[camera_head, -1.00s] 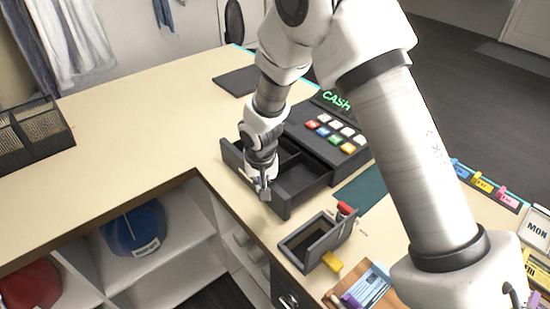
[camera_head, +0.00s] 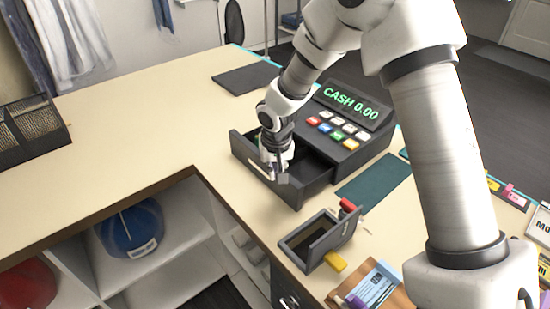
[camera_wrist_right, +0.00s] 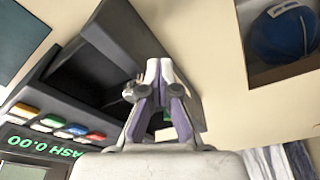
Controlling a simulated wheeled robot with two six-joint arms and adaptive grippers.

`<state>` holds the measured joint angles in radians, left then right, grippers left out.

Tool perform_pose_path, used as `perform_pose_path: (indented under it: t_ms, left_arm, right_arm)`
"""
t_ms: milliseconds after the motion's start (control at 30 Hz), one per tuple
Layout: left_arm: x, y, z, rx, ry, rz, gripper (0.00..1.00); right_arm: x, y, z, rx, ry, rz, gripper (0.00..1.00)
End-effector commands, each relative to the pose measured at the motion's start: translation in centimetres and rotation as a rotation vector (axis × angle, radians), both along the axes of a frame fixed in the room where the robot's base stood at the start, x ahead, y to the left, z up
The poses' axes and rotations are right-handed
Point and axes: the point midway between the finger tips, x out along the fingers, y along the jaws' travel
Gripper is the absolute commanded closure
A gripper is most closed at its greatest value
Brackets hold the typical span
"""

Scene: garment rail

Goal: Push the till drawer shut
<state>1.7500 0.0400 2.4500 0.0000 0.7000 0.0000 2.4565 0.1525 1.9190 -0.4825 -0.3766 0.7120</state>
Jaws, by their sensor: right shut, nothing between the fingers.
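The till (camera_head: 345,120) is a dark grey cash register with coloured keys and a green "CASH 0.00" display. Its drawer (camera_head: 303,187) stands open toward the counter's front edge; its inside looks dark. My right gripper (camera_head: 278,174) is shut and empty, at the drawer's front panel. In the right wrist view its fingertips (camera_wrist_right: 160,68) lie over the drawer's front wall (camera_wrist_right: 135,35); I cannot tell whether they touch it. The till's keys (camera_wrist_right: 60,127) also show there. My left gripper is not in view.
A small dark box (camera_head: 318,240) with its lid up stands near the counter edge, with a yellow piece (camera_head: 335,261) beside it. A teal mat (camera_head: 373,182) lies right of the drawer. A black mesh basket (camera_head: 33,130) is at left. The left counter (camera_head: 150,130) is mostly clear.

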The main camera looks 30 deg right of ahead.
Motion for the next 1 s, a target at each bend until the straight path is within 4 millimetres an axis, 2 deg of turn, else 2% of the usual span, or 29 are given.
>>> perform_pose_path:
  t_ms: [133, 500, 1000]
  left_arm:
    - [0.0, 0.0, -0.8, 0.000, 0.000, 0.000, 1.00]
    - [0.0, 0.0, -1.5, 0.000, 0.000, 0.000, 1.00]
    - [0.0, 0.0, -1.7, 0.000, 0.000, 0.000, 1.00]
  right_arm:
    - [0.1, -1.1, -0.2, 0.001, -0.002, -0.003, 1.00]
    - [0.5, -3.7, -0.1, 0.001, -0.001, -0.002, 1.00]
    - [1.0, -7.1, 0.1, 0.000, -0.001, -0.002, 1.00]
